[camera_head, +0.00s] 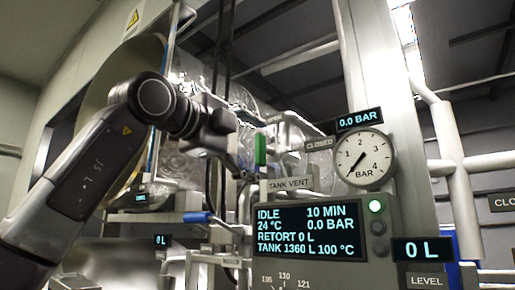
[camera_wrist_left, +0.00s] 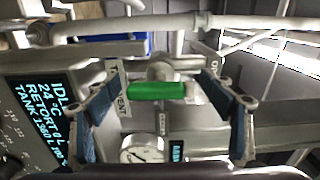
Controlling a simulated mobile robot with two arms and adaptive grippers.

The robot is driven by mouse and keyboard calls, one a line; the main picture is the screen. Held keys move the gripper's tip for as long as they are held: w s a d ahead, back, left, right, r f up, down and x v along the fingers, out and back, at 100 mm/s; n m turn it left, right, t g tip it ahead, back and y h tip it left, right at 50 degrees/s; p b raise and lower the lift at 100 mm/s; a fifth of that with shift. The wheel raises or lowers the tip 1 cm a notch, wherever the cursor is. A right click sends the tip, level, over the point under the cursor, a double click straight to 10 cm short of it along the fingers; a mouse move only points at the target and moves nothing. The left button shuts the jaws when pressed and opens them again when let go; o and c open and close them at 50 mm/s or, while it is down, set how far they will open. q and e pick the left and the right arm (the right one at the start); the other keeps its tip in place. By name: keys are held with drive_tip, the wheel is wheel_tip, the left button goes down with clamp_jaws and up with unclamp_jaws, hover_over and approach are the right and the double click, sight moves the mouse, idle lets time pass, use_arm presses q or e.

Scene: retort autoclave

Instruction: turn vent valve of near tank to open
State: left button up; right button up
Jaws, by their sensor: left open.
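The vent valve's green handle (camera_head: 260,150) stands upright in the head view, above a "TANK VENT" plate (camera_head: 289,185) and left of a "CLOSED" label (camera_head: 318,143). My left gripper (camera_head: 246,152) is just left of the handle, its fingers partly overlapped by pipework. In the left wrist view the green handle (camera_wrist_left: 156,90) lies across the picture between the two spread fingers of my left gripper (camera_wrist_left: 163,80). The gripper is open and empty; I cannot tell whether a finger touches the handle. My right gripper is in neither view.
A pressure gauge (camera_head: 363,159) reads about zero beneath a "0.0 BAR" display (camera_head: 359,119). A control screen (camera_head: 308,230) shows IDLE, retort 0 L, tank 1360 L. Pipes crowd the area around the valve. A blue-handled valve (camera_head: 198,217) sits lower left.

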use_arm(q)
drive_tip(key=v, duration=1.2)
